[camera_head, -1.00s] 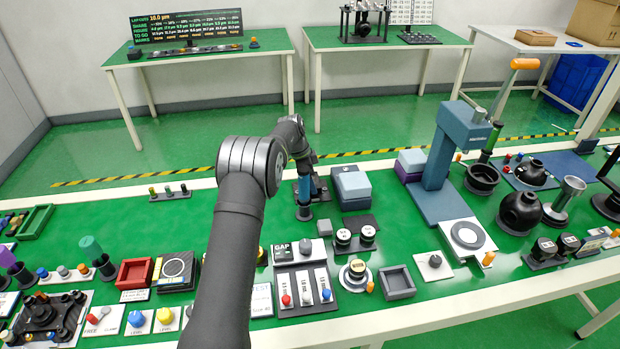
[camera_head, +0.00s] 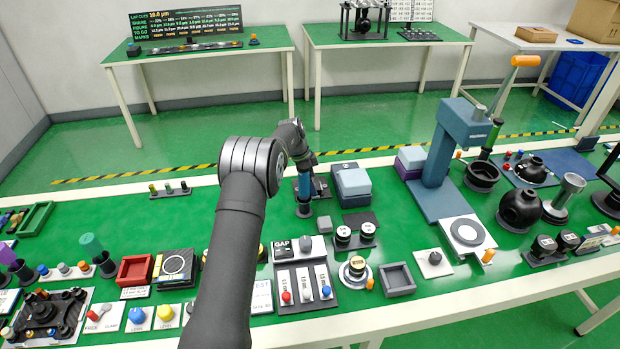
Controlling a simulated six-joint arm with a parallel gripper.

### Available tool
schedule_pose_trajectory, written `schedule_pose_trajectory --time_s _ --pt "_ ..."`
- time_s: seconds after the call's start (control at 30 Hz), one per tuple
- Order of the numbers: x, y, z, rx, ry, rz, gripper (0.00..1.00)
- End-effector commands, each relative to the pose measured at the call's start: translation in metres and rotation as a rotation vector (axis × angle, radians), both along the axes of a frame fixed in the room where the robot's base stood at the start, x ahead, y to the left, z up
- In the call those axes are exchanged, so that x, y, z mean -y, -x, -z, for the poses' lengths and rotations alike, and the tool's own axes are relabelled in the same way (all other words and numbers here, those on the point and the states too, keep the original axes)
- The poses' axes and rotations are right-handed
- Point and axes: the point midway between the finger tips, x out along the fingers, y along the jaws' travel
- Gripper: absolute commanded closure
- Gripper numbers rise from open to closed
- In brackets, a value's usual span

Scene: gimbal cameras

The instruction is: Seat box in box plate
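My arm reaches from the bottom of the picture to the middle of the green bench. My gripper (camera_head: 304,208) points down low over the bench. Its fingers are small and dark, and I cannot tell whether they are open or hold anything. A blue-grey box (camera_head: 353,183) on a darker base stands just to its right, apart from it. A small grey block (camera_head: 324,224) sits on the bench in front and to the right of my gripper. I cannot tell which of these is the named box or box plate.
A blue press (camera_head: 447,150) stands to the right, with a purple-and-grey box stack (camera_head: 411,160) at its left. A switch panel (camera_head: 305,288), a grey tray (camera_head: 397,279) and a red tray (camera_head: 135,269) line the front. Open green bench lies left of my arm.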

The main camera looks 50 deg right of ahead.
Motion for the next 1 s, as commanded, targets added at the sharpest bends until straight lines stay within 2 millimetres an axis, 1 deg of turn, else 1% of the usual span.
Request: schedule_pose_trajectory --time_s 0.03,0.07,0.1,0.33,0.47,0.57,1.0 --pt "0.000 0.000 0.000 0.000 0.000 0.000 0.15" --pt "0.000 0.000 0.000 0.000 0.000 0.000 0.09" --pt "0.000 0.000 0.000 0.000 0.000 0.000 0.01" --pt "0.000 0.000 0.000 0.000 0.000 0.000 0.00" --pt "-0.001 -0.002 -0.009 0.001 0.003 -0.001 0.00" --pt "-0.004 -0.005 -0.024 0.001 0.003 -0.001 0.00" --pt "-0.024 -0.026 -0.125 0.002 0.003 -0.001 0.00"
